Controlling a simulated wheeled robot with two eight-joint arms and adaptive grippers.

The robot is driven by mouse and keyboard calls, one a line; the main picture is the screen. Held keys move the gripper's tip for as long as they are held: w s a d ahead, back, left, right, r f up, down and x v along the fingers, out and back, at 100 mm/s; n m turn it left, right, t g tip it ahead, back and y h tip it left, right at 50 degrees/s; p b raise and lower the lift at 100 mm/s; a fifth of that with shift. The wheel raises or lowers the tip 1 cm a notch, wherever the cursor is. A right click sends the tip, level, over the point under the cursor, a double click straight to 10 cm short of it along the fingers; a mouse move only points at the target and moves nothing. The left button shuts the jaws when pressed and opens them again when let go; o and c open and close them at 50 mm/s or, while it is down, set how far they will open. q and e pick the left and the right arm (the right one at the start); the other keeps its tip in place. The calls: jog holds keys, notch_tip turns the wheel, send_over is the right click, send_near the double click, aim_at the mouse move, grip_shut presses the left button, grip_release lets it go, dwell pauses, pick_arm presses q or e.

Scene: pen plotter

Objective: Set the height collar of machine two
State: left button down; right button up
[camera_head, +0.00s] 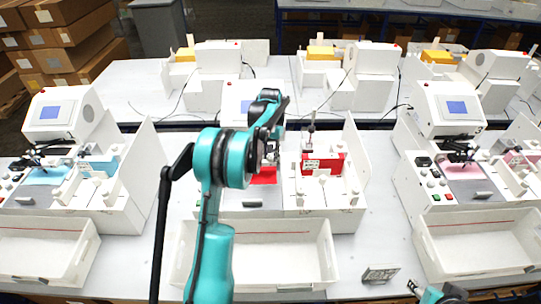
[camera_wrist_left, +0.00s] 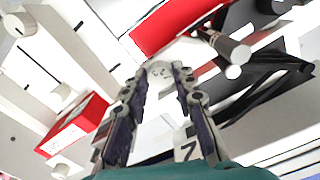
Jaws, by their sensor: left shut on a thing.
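The middle pen plotter (camera_head: 322,195), which I take to be machine two, has a red block (camera_head: 322,163) and a red plate (camera_head: 264,175). My left arm reaches over it and hides much of its middle. My left gripper (camera_wrist_left: 160,78) is shut on a small white round part with dark dots (camera_wrist_left: 160,70), possibly the height collar. The red plate (camera_wrist_left: 175,22) lies just beyond the fingertips in the wrist view, and the red block (camera_wrist_left: 75,125) is at left. A grey-tipped cylinder (camera_wrist_left: 230,48) and black bracket stand at right. Part of my right gripper (camera_head: 447,293) shows at the bottom edge.
White bins (camera_head: 325,255) stand in front of the machines. A similar plotter (camera_head: 60,115) stands at left and another (camera_head: 445,110) at right. A small grey plate (camera_head: 381,273) lies on the table. White units with yellow blocks (camera_head: 320,52) stand behind.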

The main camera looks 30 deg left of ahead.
aim_at(271, 156)
pick_arm(q)
jog(key=shift+m, duration=0.6)
jog(key=c, duration=1.2)
grip_release()
jog(key=shift+r, duration=0.15)
notch_tip(271, 156, up, 12)
jog(key=shift+d, duration=0.1)
